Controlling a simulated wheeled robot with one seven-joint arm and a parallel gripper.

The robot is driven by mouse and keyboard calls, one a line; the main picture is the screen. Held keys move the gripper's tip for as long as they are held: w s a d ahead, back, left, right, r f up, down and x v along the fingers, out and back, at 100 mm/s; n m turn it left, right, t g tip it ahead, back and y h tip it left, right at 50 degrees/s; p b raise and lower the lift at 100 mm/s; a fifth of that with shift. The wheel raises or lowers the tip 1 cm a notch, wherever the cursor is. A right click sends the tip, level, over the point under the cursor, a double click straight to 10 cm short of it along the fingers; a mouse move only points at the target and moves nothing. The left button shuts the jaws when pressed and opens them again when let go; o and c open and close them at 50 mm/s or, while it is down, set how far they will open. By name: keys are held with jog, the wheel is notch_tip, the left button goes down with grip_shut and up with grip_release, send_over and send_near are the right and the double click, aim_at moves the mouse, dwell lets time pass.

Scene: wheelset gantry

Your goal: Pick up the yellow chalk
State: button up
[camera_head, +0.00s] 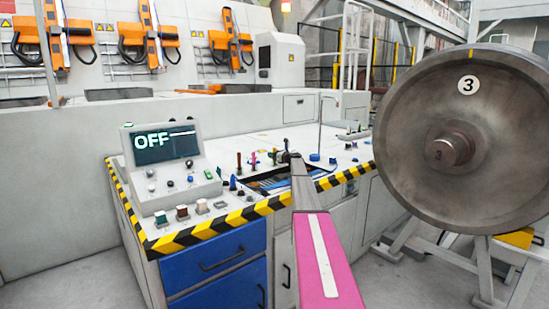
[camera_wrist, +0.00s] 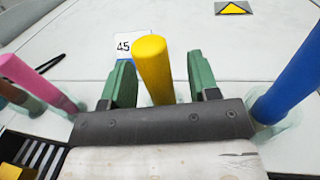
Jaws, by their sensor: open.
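The yellow chalk (camera_wrist: 153,65) stands upright in the wrist view, between the two green fingers of my gripper (camera_wrist: 162,82). The fingers are open, with a visible gap on each side of the chalk. The chalk's lower part is hidden behind the dark gripper body. In the head view my gripper (camera_head: 289,157) is over the console top, small and partly hidden by my arm, and I cannot make out the yellow chalk for certain there.
A pink chalk (camera_wrist: 38,80) stands left of the gripper and a blue chalk (camera_wrist: 291,80) close on its right. In the head view an OFF screen (camera_head: 165,143) stands left and a large wheel (camera_head: 460,165) right.

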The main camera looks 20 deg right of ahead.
jog(key=shift+w+a, duration=0.25)
jog(key=shift+w, duration=0.3)
jog(key=shift+c, duration=0.3)
jog(key=c, duration=0.9)
jog(key=shift+r, duration=0.15)
